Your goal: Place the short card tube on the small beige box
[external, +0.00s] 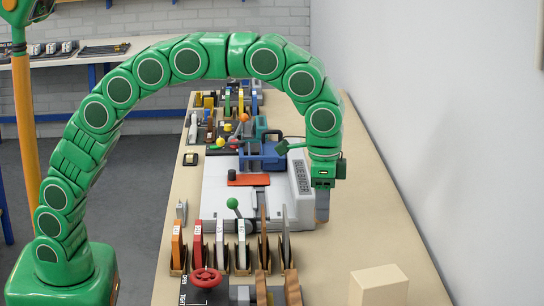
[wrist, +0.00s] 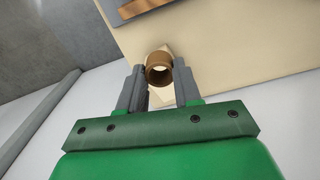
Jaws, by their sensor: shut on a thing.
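My gripper (wrist: 160,80) is shut on the short card tube (wrist: 159,67), a brown open-ended ring seen between the two grey fingers in the wrist view. In the external view my gripper (external: 322,200) points down beside the white glue binder, above the right part of the bench; the tube is hard to tell from the fingers there. The small beige box (external: 378,286) stands at the front right of the bench, nearer the camera than my gripper and apart from it. A pale patch just behind the tube in the wrist view may be the box; I cannot tell.
The white glue binder (external: 300,180) stands left of my gripper. A row of coloured upright items in wooden holders (external: 240,240) and a red handwheel (external: 206,278) lie at the front left. The bench top (external: 385,220) is bare between gripper and box; a wall rises at right.

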